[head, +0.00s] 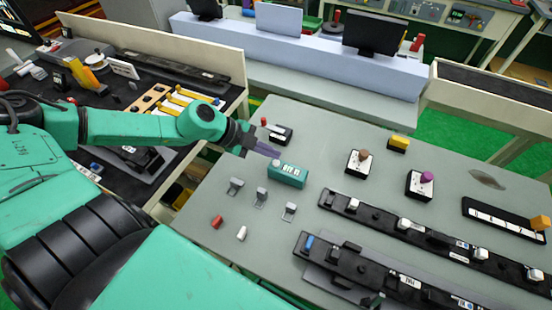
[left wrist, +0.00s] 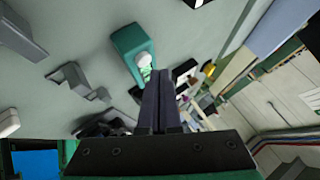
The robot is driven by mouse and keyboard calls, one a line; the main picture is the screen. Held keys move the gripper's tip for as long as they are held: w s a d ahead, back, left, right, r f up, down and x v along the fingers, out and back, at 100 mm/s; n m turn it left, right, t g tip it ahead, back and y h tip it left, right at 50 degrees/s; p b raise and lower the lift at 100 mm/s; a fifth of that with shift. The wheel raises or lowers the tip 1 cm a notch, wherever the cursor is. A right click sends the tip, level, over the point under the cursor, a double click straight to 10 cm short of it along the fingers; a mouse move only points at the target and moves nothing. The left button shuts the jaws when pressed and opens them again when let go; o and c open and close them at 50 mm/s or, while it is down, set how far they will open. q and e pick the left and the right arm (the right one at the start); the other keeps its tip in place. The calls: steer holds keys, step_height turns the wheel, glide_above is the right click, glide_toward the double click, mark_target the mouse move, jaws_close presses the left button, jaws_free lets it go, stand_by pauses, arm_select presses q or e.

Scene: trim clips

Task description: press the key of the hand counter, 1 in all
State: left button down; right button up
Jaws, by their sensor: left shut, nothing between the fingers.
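The hand counter is a small teal box (head: 287,178) with a row of pale digits on its face, standing on the grey table. A small pale knob (head: 276,162), which looks like its key, shows at its upper left corner. My left gripper (head: 266,151) is shut and empty, its dark fingers just behind and left of the counter. In the left wrist view the shut fingers (left wrist: 158,75) point toward the table beside the teal counter (left wrist: 128,42). Whether they touch it I cannot tell. My right gripper is out of view.
Several grey clips (head: 261,195) stand in front of the counter, with a red piece (head: 217,221) and a white piece (head: 241,233) nearer. A black block with a red knob (head: 281,134) stands behind it. Black rails (head: 430,241) lie to the right.

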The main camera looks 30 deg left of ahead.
arm_select(q)
step_height(320, 180, up, 5)
steer(key=p, duration=0.4)
steer(key=shift+p, duration=0.35)
stand_by(0.7)
